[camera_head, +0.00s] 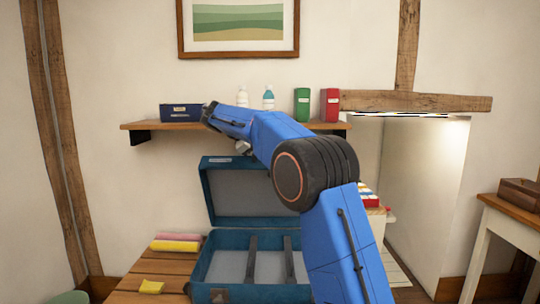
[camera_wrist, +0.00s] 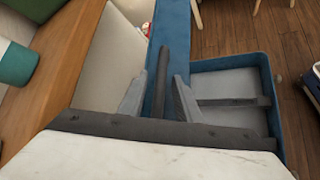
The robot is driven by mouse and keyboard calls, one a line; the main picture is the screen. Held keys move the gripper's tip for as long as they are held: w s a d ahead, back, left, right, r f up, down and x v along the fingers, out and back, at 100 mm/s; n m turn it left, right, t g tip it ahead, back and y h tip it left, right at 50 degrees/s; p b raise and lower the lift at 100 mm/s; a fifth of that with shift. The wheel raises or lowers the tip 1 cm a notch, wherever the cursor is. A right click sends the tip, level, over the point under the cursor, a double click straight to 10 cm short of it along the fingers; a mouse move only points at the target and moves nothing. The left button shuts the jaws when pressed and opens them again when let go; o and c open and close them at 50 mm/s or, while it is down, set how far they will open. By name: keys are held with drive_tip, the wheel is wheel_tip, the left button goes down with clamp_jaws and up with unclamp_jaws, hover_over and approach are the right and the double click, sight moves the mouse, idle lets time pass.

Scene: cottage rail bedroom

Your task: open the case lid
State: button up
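The blue case (camera_head: 216,268) lies on a slatted wooden table, with its grey interior and dark straps showing. Its lid (camera_head: 208,187) is raised, standing roughly upright at the back of the case. My gripper (camera_head: 242,147) is just above the lid's top edge, partly hidden behind my blue arm. In the wrist view, the two fingers (camera_wrist: 157,95) are apart, over the blue lid edge (camera_wrist: 172,35), with a dark bar between them. Whether they touch the lid cannot be told. The open case (camera_wrist: 270,75) lies below right.
A wall shelf (camera_head: 143,125) runs behind my arm, carrying a dark blue box (camera_head: 178,113), bottles (camera_head: 268,98), and green (camera_head: 302,104) and red (camera_head: 330,105) boxes. Yellow and pink items (camera_head: 176,244) lie left of the case. A side table (camera_head: 510,218) stands at right.

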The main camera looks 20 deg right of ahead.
drive_tip(key=v, duration=1.7)
drive_tip(key=shift+s+a+r, duration=0.1)
drive_tip(key=shift+a, duration=0.05)
